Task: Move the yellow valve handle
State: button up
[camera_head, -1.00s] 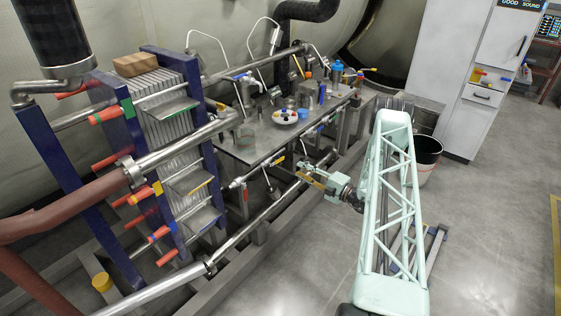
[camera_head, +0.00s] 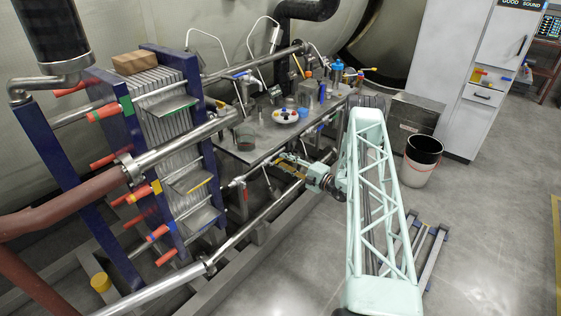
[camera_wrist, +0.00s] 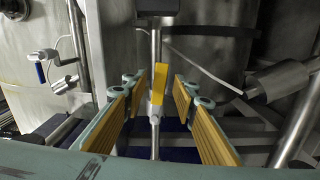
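The yellow valve handle (camera_wrist: 158,82) sits on a thin upright metal pipe in the middle of the wrist view. My gripper (camera_wrist: 161,98) is open, with one yellow-padded finger on each side of the handle. Gaps show between the handle and both fingers, so they look apart from it. In the camera_head view my gripper (camera_head: 288,166) is at the front edge of the metal bench, by the pipework below it. There the handle is hard to tell from my yellow finger pads.
The metal bench (camera_head: 243,152) carries a plate (camera_head: 285,117) and several small vessels. A long steel pipe (camera_head: 262,222) runs below my gripper. In the wrist view a blue-handled valve (camera_wrist: 40,57) stands at left and a metal cylinder (camera_wrist: 280,80) at right. A bucket (camera_head: 420,165) stands on open floor.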

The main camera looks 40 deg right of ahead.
jog(key=shift+w+a, duration=0.15)
jog(key=shift+w, duration=0.6)
jog(key=shift+w+a, duration=0.1)
jog(key=shift+w, duration=0.6)
jog(key=shift+c, duration=0.6)
grip_shut()
